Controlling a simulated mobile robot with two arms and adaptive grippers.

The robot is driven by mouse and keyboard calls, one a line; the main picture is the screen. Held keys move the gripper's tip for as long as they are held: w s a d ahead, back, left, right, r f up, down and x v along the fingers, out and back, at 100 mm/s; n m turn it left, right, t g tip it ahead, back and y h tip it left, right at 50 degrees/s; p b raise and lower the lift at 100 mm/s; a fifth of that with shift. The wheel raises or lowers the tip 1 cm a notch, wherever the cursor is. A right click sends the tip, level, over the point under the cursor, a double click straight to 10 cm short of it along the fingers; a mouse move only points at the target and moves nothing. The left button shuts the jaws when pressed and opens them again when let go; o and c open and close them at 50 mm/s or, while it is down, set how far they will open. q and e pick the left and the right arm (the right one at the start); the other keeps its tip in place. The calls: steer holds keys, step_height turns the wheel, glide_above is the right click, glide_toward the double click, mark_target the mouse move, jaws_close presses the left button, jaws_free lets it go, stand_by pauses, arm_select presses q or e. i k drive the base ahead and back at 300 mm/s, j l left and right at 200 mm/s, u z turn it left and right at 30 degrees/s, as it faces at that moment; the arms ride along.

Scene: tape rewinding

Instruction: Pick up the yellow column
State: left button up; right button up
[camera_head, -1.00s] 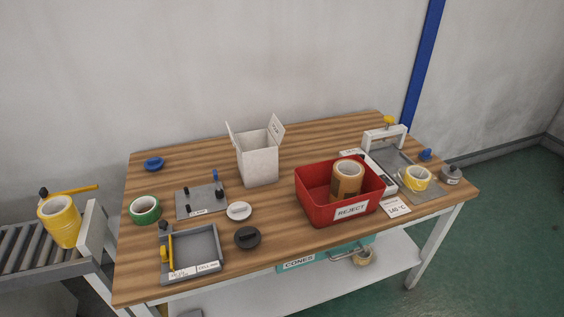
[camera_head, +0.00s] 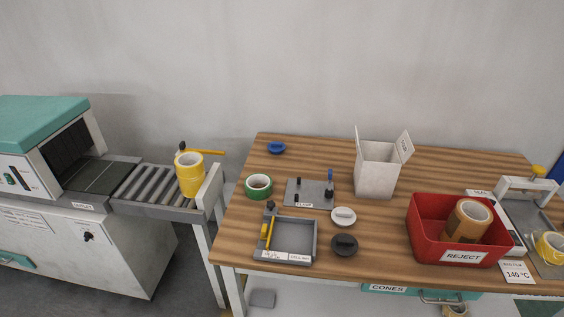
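The yellow column (camera_head: 190,177) is a tall yellow roll with a pale open core. It stands upright at the right end of the roller conveyor (camera_head: 135,190), left of the wooden table. A yellow bar on a dark knob (camera_head: 203,152) shows just behind its top. Neither of my grippers shows in the head view.
The wooden table (camera_head: 375,218) holds a green tape roll (camera_head: 258,186), a grey tray (camera_head: 270,256), a white box (camera_head: 377,169) and a red reject bin (camera_head: 427,250) with a brown roll (camera_head: 467,222). A teal-topped machine (camera_head: 40,125) stands left of the conveyor.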

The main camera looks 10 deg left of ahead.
mark_target(191, 175)
steer(key=i+j+z, duration=0.25)
steer(key=j, duration=0.5)
steer(key=j+z, duration=0.25)
steer(key=j, duration=0.45)
